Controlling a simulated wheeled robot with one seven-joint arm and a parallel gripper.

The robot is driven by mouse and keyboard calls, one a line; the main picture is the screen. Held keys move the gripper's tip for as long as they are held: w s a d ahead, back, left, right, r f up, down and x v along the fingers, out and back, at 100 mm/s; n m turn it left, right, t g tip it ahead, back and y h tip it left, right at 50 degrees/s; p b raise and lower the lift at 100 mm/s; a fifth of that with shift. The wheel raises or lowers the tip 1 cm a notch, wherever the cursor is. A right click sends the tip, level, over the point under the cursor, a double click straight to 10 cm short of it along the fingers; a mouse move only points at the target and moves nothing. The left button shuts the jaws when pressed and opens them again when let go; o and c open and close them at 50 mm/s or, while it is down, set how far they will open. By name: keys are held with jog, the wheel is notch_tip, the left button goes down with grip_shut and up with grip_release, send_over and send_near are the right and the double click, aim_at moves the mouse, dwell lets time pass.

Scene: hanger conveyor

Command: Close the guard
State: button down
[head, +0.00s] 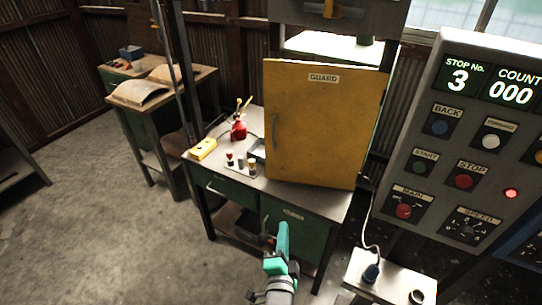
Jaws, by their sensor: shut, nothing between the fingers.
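The guard (325,125) is a yellow door-like panel with a "GUARD" label near its top edge. It stands upright over the right part of the workbench, in front of the machine frame. My gripper (276,236) is shut and empty at the bottom middle. It is in front of the bench's green cabinet, below the guard and apart from the handle. The space behind the guard is mostly hidden.
A control panel (465,145) stands at right, showing stop 3 and count 000. A small stand (385,283) with a blue plug is lower right. Floor at left is clear.

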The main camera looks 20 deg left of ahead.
aim_at(273, 146)
jog(key=w+a+r+m+y, duration=0.1)
jog(key=w+a+r+m, duration=0.4)
jog(key=w+r, duration=0.45)
jog(key=shift+n, duration=0.7)
jog(key=x, duration=0.4)
jog(key=a+x, duration=0.1)
jog(key=x, duration=0.4)
jog(key=r+x, duration=0.1)
jog(key=x, duration=0.4)
jog(key=shift+s+a+r, duration=0.1)
jog(key=shift+s+a, duration=0.1)
